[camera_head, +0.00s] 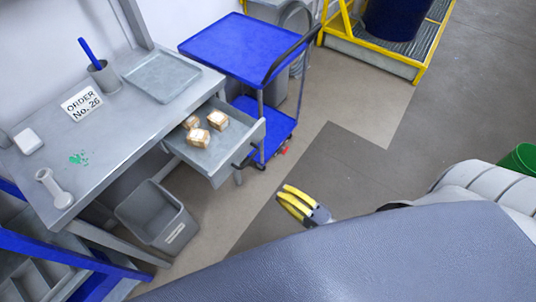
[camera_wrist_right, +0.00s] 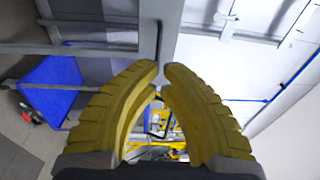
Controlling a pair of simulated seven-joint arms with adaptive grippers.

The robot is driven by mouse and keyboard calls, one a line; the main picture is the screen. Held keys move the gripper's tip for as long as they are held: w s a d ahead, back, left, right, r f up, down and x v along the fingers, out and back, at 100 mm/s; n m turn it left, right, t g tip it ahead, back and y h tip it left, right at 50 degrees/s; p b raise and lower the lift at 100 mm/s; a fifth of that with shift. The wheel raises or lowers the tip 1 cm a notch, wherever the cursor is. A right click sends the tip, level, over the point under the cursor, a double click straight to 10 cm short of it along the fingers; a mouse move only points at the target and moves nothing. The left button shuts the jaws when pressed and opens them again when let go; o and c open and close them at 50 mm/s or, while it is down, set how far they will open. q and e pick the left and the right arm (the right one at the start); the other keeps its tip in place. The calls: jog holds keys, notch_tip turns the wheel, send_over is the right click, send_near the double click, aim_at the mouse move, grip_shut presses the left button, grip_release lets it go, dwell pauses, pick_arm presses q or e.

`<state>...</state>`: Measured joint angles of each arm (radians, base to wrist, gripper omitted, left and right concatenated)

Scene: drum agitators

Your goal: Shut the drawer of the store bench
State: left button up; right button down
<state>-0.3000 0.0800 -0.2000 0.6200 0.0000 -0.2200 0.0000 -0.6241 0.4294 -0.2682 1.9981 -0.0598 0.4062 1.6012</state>
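The store bench (camera_head: 110,125) is a grey table at the left in the head view. Its drawer (camera_head: 236,163) is pulled out at the right end, with a dark handle on the front. Three small tan-and-white boxes (camera_head: 198,137) lie in the drawer. My right gripper (camera_head: 285,192) has yellow fingers and is to the lower right of the drawer front, apart from it. In the right wrist view its fingertips (camera_wrist_right: 160,68) come together with nothing between them. My left gripper is not in view.
A blue trolley (camera_head: 235,45) with a dark push handle stands just behind the drawer. A grey bin (camera_head: 157,215) stands on the floor below the bench. A yellow-framed drum platform (camera_head: 375,60) is at the back. Floor right of the drawer is clear.

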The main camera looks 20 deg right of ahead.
jog(key=x, duration=1.3)
jog(key=shift+w, duration=0.2)
